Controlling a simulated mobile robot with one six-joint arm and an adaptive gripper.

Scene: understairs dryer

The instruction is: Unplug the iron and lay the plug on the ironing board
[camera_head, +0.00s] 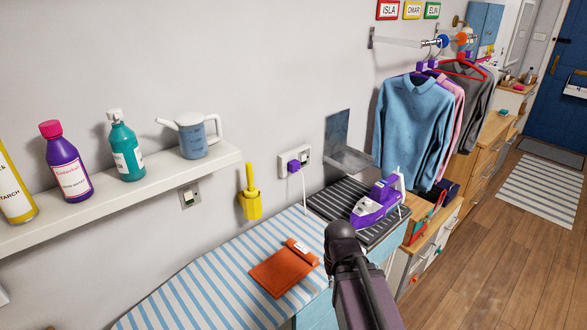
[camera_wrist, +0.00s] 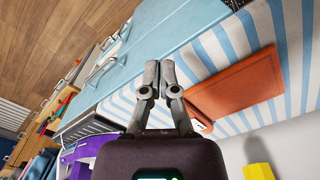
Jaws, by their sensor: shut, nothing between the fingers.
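The purple plug (camera_head: 294,166) sits in the left side of a white wall socket (camera_head: 304,156) above the ironing board. A white cord hangs from it toward the board. The purple and white iron (camera_head: 380,203) rests on a dark ribbed mat (camera_head: 325,205) at the board's right end. Part of the iron shows in the wrist view (camera_wrist: 88,152). The blue-and-white striped ironing board (camera_head: 200,287) runs along the wall. My gripper (camera_wrist: 160,66) is shut and empty over the front side of the board, beside the orange cloth-like item. My fingertips cannot be made out in the head view.
An orange flat item (camera_head: 285,268) lies on the board; bare striped cover is left of it. A yellow holder (camera_head: 249,192) hangs on the wall. A metal bracket (camera_head: 347,150) juts out right of the socket. A shelf (camera_head: 120,200) with bottles is at left.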

